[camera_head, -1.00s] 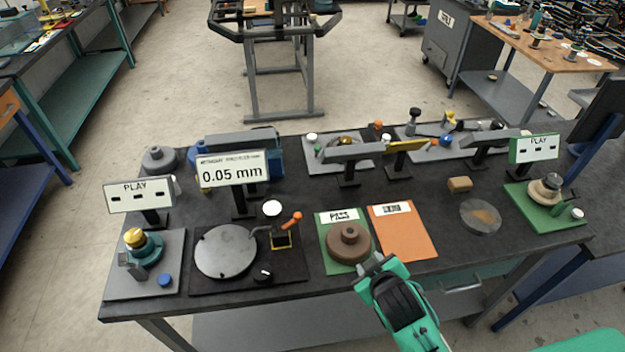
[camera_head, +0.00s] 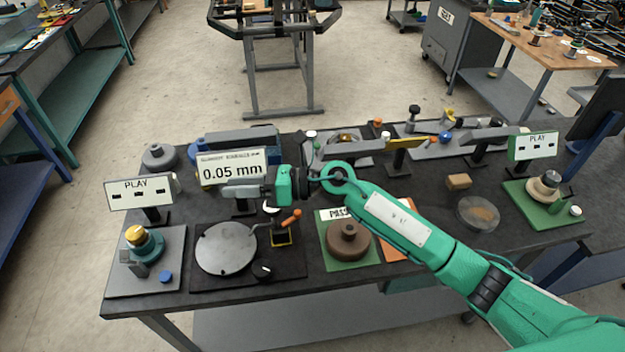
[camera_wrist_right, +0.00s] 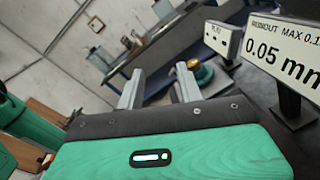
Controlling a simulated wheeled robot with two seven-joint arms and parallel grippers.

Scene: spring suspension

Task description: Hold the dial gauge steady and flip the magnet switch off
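The dial gauge (camera_head: 271,209) is a white round face beside the turntable, partly hidden below my right gripper in the head view. Below it is a small black and yellow magnet base (camera_head: 281,239) with an orange switch lever (camera_head: 291,216) slanting up to the right. My right gripper (camera_head: 228,190) is above and behind the gauge, pointing left, in front of the 0.05 mm readout (camera_head: 232,166). In the right wrist view the gripper (camera_wrist_right: 158,82) has its fingers apart with nothing between them. The gauge is not visible there. My left gripper is out of view.
A brown ring part (camera_head: 347,240) lies on the green PASS mat. A PLAY sign (camera_head: 138,192) stands at left. The bench's front strip is clear.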

